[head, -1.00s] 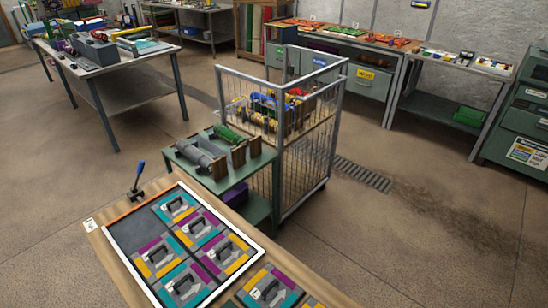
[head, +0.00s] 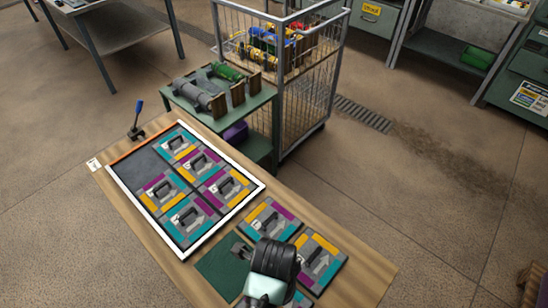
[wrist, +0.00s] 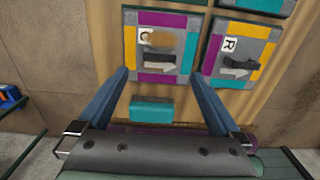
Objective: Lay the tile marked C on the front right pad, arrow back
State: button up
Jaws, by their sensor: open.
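The tile marked C (wrist: 160,78) lies flat in the wrist view, grey with magenta, yellow and teal edge strips, a dark handle and a pale arrow pointing right. My gripper (wrist: 159,73) is open, its two blue fingers apart at either side of this tile's near end; nothing is held. In the head view my gripper (head: 268,272) is over the loose tiles at the table's front, and I cannot read which is C. The white-framed tray (head: 252,199) holds several handled tiles. Its one bare dark pad (head: 144,169) shows at the back left.
A tile marked R (wrist: 236,66) lies right of C in the wrist view. A bare dark green patch (head: 219,272) lies left of my gripper. A green cart (head: 262,97) and a wire cage (head: 310,95) stand behind the table. A blue-handled lever (head: 138,112) stands by the tray's corner.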

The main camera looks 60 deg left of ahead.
jog(key=w+a+r+n+t+y, duration=0.1)
jog(key=w+r+n+t+y, duration=0.15)
jog(key=w+r, duration=0.55)
jog(key=w+a+r+n+t+y, duration=0.15)
jog(key=w+r+t, duration=0.25)
jog(key=w+r, duration=0.45)
jog(key=w+d+r+n+t, duration=0.1)
jog(key=w+d+r+t, duration=0.2)
jog(key=r, duration=0.5)
jog(key=w+r+n+t, duration=0.2)
jog(key=w+r+t, duration=0.1)
jog(key=w+r, duration=0.3)
jog(key=d+r+n+t, duration=0.2)
jog(key=d+r+t, duration=0.25)
jog(key=r, duration=0.75)
jog(key=d+r+n+t, duration=0.2)
jog(key=d+r+t, duration=0.3)
jog(key=r, duration=0.7)
jog(key=s+d+r+n+t+h, duration=0.2)
jog(key=s+d+r, duration=0.2)
jog(key=r, duration=0.4)
jog(key=s+d+r+n+t+h, duration=0.2)
jog(key=s+d+r+t, duration=0.1)
jog(key=s+r, duration=0.4)
jog(key=shift+d+r, duration=0.45)
jog(key=shift+r, duration=0.1)
